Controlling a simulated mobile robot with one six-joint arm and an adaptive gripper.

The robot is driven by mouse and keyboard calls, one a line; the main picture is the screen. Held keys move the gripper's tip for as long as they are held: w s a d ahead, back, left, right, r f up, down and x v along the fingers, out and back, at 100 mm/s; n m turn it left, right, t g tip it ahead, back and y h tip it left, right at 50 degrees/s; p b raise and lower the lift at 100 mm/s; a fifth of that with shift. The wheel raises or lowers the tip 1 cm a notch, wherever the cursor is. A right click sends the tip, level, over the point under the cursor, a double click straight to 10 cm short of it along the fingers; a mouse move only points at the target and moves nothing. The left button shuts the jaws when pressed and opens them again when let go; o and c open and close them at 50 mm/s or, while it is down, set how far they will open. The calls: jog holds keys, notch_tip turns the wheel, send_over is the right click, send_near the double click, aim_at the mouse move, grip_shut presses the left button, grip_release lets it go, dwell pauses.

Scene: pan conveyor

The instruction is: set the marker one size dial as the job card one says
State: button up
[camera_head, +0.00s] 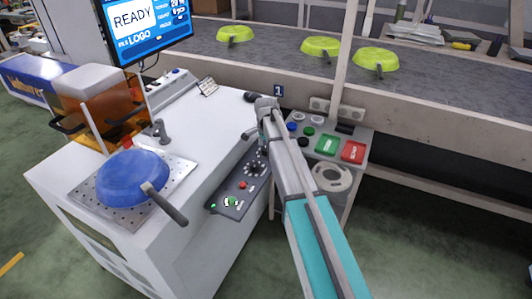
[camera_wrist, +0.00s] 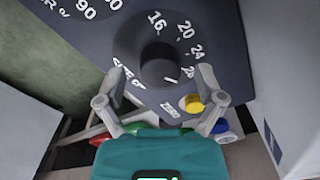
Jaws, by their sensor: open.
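The size dial (camera_wrist: 158,64) is a black round knob on a dark panel, in the middle of the wrist view. Numbers 16, 20, 24 and what looks like 28 run around its upper right side. Its white pointer line points down and right, below those numbers. My gripper (camera_wrist: 162,76) is open, with one finger on each side of the knob's lower part; I cannot tell whether they touch it. In the head view the dark control panel (camera_head: 229,199) is partly behind my arm. A small card (camera_head: 207,87) lies on the marker table, its text too small to read.
A yellow button (camera_wrist: 192,103) sits close by the right finger. A blue pan (camera_head: 132,178) rests on the perforated plate (camera_head: 88,203). The monitor (camera_head: 148,25) reads READY and LOGO. Green pans (camera_head: 320,46) stand on the conveyor (camera_head: 430,85). Another button box (camera_head: 325,147) is right of my arm.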

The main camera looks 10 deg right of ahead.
jog(key=shift+f, duration=0.25)
jog(key=c, duration=1.1)
jog(key=shift+c, duration=0.2)
jog(key=shift+n, duration=0.5)
jog(key=n, duration=0.3)
jog(key=shift+a+n, duration=0.1)
jog(key=shift+n, duration=1.9)
